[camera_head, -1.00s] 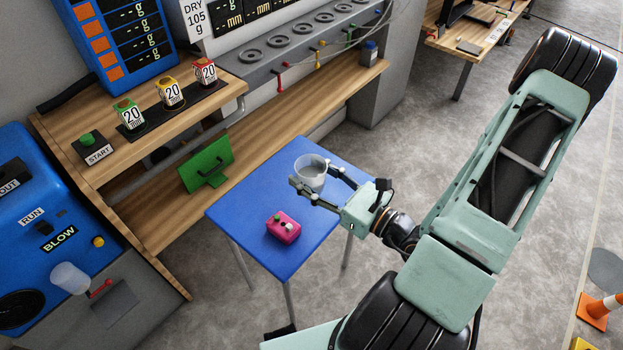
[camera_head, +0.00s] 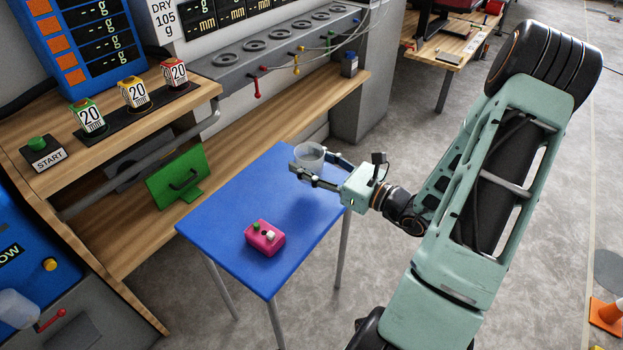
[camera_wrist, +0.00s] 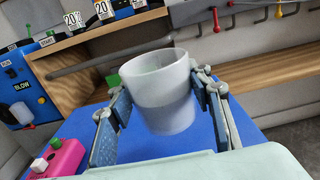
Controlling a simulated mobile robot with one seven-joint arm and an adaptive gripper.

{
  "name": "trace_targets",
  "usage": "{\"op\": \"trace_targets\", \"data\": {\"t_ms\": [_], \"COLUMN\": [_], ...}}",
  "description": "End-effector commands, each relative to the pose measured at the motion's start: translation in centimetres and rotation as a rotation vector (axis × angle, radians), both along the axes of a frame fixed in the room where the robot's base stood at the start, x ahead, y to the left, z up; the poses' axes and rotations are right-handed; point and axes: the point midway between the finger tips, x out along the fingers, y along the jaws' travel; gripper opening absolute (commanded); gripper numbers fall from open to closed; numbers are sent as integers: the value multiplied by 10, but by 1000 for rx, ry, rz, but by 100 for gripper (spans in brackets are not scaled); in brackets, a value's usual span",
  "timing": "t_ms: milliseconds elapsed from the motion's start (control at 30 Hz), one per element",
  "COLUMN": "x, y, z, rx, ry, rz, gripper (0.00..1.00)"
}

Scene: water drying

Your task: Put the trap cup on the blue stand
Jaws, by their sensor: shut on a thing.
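The trap cup (camera_head: 309,157) is a clear, frosted cup held between the fingers of my gripper (camera_head: 304,172) at the back right of the blue stand (camera_head: 215,222). In the wrist view the cup (camera_wrist: 162,95) is upright with a slight tilt, and the fingers of my gripper (camera_wrist: 160,100) are on either side of it. The blue stand (camera_wrist: 185,148) lies below the cup in that view. Whether the cup's base touches the top is hard to tell.
A pink box (camera_head: 265,238) with a green and a white knob sits on the blue stand near its front. The stand's left part is clear.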

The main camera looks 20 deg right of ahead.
Motion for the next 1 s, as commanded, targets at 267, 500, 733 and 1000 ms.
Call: {"op": "trace_targets", "data": {"t_ms": [267, 500, 733, 1000], "x": [12, 15, 14, 14], "y": [-8, -10, -10, -10], "z": [-19, -52, -51, -55], "rx": [0, 2, 0, -1], "ry": [-1, 0, -1, -1], "rz": [1, 1, 1, 0], "gripper": [19, 19, 19, 58]}}
